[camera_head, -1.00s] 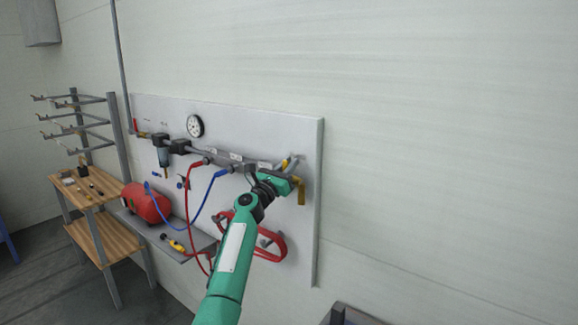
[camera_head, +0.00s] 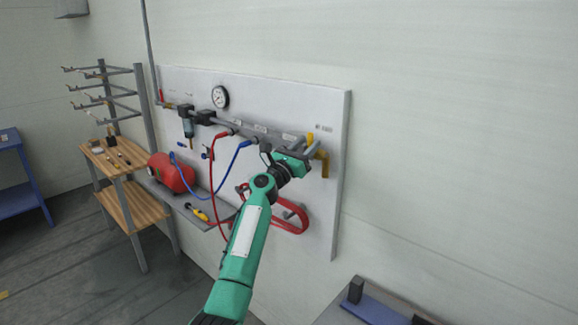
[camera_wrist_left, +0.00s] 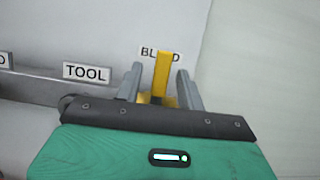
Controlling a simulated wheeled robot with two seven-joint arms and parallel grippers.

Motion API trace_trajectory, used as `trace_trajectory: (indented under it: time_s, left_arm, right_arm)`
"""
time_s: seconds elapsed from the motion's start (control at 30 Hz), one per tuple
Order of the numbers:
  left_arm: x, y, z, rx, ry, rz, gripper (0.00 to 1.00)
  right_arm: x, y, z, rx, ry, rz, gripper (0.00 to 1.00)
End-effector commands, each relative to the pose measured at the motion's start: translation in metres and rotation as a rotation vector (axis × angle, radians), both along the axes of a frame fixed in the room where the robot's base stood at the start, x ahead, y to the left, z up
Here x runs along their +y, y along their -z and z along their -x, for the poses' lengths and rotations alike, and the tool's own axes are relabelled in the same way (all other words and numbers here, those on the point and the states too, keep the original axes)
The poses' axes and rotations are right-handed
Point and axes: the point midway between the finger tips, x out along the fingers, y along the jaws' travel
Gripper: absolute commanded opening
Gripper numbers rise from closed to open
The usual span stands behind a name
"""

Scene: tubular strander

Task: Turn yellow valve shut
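The yellow valve handle (camera_head: 310,137) stands roughly upright at the right end of the grey manifold on the wall panel. In the left wrist view the handle (camera_wrist_left: 162,76) rises between the two grey fingers of my left gripper (camera_wrist_left: 160,88). A gap shows on each side of it, so the fingers are open around it and not clamped. In the head view my left gripper (camera_head: 308,148) is at the manifold's right end, and its green body hides part of the valve. The handle covers the middle of a label behind it. My right gripper is not in view.
A brass-yellow bent pipe (camera_head: 323,165) hangs just right of the gripper. A red coiled hose (camera_head: 292,226) hangs below it, and red and blue hoses hang to the left. A pressure gauge (camera_head: 220,97) is higher up. The wall to the right is bare.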

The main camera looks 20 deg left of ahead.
Motion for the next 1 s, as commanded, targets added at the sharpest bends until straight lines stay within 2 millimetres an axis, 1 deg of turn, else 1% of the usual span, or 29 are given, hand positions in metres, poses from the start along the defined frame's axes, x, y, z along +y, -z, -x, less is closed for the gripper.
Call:
trace_trajectory:
  time_s: [0.03, 0.3, 0.5, 0.7, 1.0]
  left_arm:
    - [0.003, 0.007, 0.009, 0.000, -0.002, -0.004, 0.39]
    - [0.019, 0.027, 0.054, 0.001, 0.001, -0.002, 0.39]
    - [0.027, 0.037, 0.078, 0.002, 0.001, 0.000, 0.39]
    - [0.031, 0.040, 0.087, 0.002, 0.000, -0.001, 0.39]
    - [0.031, 0.039, 0.087, 0.002, 0.000, 0.000, 0.39]
  right_arm:
    - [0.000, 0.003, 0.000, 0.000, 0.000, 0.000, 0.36]
    - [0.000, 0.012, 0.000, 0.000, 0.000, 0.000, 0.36]
    - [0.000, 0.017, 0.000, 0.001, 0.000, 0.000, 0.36]
    - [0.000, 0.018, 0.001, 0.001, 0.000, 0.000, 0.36]
    - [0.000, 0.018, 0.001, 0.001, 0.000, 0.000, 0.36]
